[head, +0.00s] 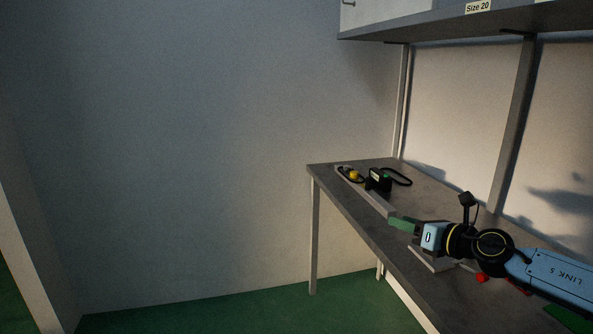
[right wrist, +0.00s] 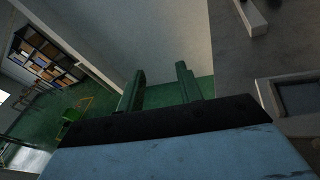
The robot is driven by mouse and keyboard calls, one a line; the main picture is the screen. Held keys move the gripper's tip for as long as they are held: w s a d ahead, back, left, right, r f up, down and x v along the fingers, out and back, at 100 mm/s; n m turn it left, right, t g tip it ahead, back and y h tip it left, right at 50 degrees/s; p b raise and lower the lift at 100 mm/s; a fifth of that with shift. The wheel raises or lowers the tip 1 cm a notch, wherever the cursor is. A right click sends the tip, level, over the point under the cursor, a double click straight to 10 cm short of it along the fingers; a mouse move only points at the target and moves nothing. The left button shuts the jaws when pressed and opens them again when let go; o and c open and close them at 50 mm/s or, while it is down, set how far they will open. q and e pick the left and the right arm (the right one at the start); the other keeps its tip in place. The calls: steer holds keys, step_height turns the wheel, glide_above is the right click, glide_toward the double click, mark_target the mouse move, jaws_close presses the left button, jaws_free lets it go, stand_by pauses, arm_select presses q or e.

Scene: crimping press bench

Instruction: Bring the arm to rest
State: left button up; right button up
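My right arm reaches in from the right edge of the head view, over the grey bench (head: 345,196). My right gripper (head: 392,221) has green fingers and points left, along the front part of the bench. In the right wrist view the two green fingers (right wrist: 161,88) stand apart with nothing between them. Only wall and green floor show beyond the gap. My left gripper is in neither view.
A black device (head: 379,180) with a cable and a small yellow item (head: 354,175) lie at the bench's far end. A grey block (head: 430,258) and a red knob (head: 481,278) sit under my arm. A shelf (head: 430,24) hangs above. Floor left of the bench is clear.

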steer(key=s+a+f+n, duration=0.3)
steer(key=a+f, duration=0.1)
steer(key=f, duration=0.2)
steer(key=s+a+f+n, duration=0.3)
steer(key=a+f, duration=0.1)
steer(key=f, duration=0.2)
steer(key=s+d+f+m+g+h, duration=0.1)
steer(key=s+d+f+m+h, duration=0.2)
steer(key=f+m, duration=1.1)
steer(key=s+d+f+m+g+h, duration=0.1)
steer(key=s+f+m+g+h, duration=0.2)
steer(key=f+m, duration=1.1)
steer(key=s+d+f+m+g+h+b, duration=0.3)
steer(key=s+f+m, duration=0.5)
steer(key=s+f, duration=1.15)
steer(key=s+d+f+m+g, duration=0.2)
steer(key=s+f+m+g, duration=0.1)
steer(key=s, duration=1.1)
steer(key=s+d+f+m+g, duration=0.2)
steer(key=s+f+m, duration=0.1)
steer(key=s, duration=1.2)
steer(key=shift+s+f+g, duration=0.3)
steer(key=shift+f+g, duration=0.1)
steer(key=shift+f, duration=0.2)
